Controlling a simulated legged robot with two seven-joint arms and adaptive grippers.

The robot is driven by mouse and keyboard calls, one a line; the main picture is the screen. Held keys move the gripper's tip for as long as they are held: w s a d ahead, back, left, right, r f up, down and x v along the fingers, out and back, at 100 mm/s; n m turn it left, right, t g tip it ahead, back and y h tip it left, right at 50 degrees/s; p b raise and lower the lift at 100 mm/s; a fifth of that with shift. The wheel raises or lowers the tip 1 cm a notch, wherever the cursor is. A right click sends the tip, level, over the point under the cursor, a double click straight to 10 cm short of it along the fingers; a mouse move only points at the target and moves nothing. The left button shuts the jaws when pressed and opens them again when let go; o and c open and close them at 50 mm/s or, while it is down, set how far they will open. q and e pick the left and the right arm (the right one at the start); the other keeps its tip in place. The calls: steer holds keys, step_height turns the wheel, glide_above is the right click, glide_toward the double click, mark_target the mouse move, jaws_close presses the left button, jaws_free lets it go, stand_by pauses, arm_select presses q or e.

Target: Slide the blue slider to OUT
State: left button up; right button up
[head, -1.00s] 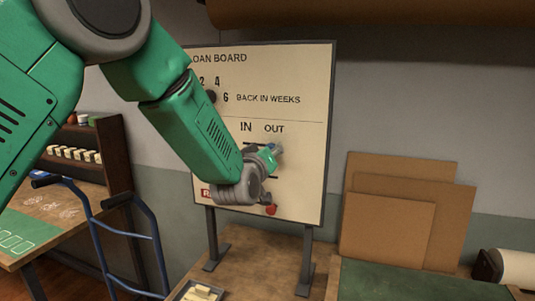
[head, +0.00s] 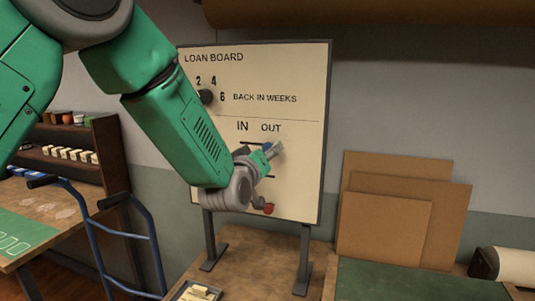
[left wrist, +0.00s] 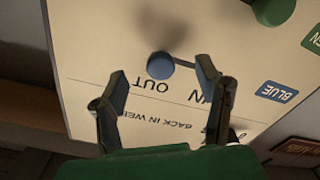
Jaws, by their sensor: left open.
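The loan board (head: 225,120) stands upright with the words IN and OUT above its slider rows. In the left wrist view it appears upside down. The round blue slider knob (left wrist: 160,67) lies close to the word OUT (left wrist: 151,85) there. My left gripper (left wrist: 163,78) is open in front of the board, one finger on each side of the knob in the picture. The right-hand fingertip looks nearer the knob; I cannot tell whether it touches. In the head view my left gripper (head: 273,152) covers most of the blue row. My right gripper is not in view.
A red knob (head: 268,208) is low on the board. Cardboard sheets (head: 385,225) lean at the right; a blue hand truck (head: 120,233) stands at the left.

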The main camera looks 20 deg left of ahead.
arm_select(q)
steer(key=s, duration=0.6)
steer(key=shift+s+d+b, duration=0.2)
steer(key=shift+b, duration=0.1)
steer(key=shift+f, duration=0.1)
stand_by(0.4)
